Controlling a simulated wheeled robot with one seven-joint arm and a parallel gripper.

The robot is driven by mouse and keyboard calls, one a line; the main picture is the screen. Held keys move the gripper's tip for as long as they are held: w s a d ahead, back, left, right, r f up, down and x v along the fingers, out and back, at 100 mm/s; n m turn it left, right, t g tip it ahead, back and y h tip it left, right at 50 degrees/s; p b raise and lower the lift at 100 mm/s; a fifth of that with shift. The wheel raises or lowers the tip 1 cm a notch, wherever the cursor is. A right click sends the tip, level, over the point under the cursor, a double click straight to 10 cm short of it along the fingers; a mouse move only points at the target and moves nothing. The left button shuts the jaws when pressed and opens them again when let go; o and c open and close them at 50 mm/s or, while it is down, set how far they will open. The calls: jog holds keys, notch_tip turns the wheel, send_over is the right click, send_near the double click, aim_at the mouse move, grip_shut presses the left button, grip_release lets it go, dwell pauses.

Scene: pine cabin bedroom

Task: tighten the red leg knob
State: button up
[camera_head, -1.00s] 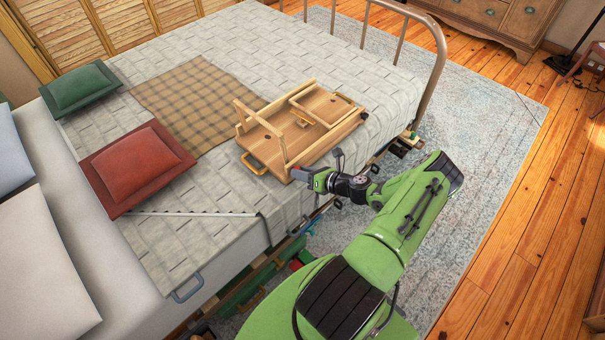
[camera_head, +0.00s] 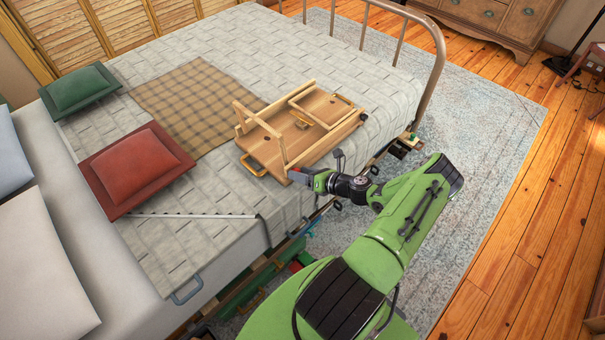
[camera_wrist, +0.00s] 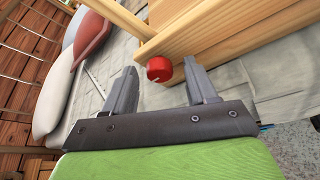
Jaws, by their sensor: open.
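The red leg knob (camera_wrist: 159,69) shows in the wrist view, on the side of a pale wooden frame near a leg. My gripper (camera_wrist: 162,80) is open, with one grey finger to the left of the knob and the other close to its right side. The knob lies between or just beyond the fingertips; I cannot tell whether either touches it. In the head view the wooden folding table (camera_head: 300,125) lies on the bed with its legs up. My gripper (camera_head: 296,176) is at its near corner, and the knob is hidden there.
The bed (camera_head: 225,190) carries a red cushion (camera_head: 138,168), a green cushion (camera_head: 80,88) and a plaid blanket (camera_head: 195,100). A metal bed rail (camera_head: 440,60) curves behind the table at the right. Rug (camera_head: 480,125) and wooden floor lie right of the bed.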

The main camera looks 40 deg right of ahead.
jog(key=p+v, duration=0.3)
jog(key=v, duration=1.2)
jog(key=shift+s, duration=0.35)
jog(key=shift+d+r, duration=0.1)
jog(key=shift+r, duration=0.05)
